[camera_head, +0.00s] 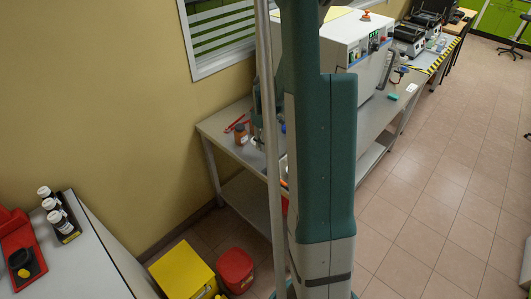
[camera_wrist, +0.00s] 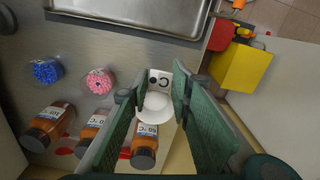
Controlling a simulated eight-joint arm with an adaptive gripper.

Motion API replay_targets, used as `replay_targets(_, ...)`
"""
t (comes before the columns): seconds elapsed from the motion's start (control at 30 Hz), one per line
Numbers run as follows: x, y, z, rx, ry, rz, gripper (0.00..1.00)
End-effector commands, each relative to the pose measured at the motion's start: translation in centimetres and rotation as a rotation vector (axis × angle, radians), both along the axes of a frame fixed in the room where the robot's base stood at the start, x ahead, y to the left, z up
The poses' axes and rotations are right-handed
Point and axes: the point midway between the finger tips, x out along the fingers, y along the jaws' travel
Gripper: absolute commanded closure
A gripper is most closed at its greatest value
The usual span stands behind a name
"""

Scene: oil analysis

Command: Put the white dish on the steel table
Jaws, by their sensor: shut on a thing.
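The white dish (camera_wrist: 154,108) is between the two green fingers of my gripper (camera_wrist: 158,98) in the wrist view. My gripper is shut on it, with a finger at each side. The steel table (camera_wrist: 128,52) lies below the dish in that view; the gap between dish and table cannot be judged. The steel table (camera_head: 222,120) also shows in the head view, along the wall. There, my own arm covers much of its middle, and the dish cannot be made out.
Several brown bottles, including one (camera_wrist: 45,127) at the left, lie around the fingers in the wrist view. Blue pieces (camera_wrist: 46,71), pink pieces (camera_wrist: 99,82) and a steel tray (camera_wrist: 140,14) are nearby. A yellow box (camera_head: 181,270) and red bin (camera_head: 236,268) stand on the floor.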

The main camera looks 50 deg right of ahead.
Motion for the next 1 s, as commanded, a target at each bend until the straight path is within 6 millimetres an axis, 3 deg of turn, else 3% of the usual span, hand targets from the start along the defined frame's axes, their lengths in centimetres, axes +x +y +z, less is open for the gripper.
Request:
replay_targets(0.2, 0.0, 0.0, -1.9, 0.0, 0.0, 0.0, 0.91)
replay_targets(0.67, 0.0, 0.0, -2.3, 0.0, 0.0, 0.0, 0.91)
replay_targets(1.0, 0.0, 0.0, -5.1, 0.0, 0.0, 0.0, 0.91)
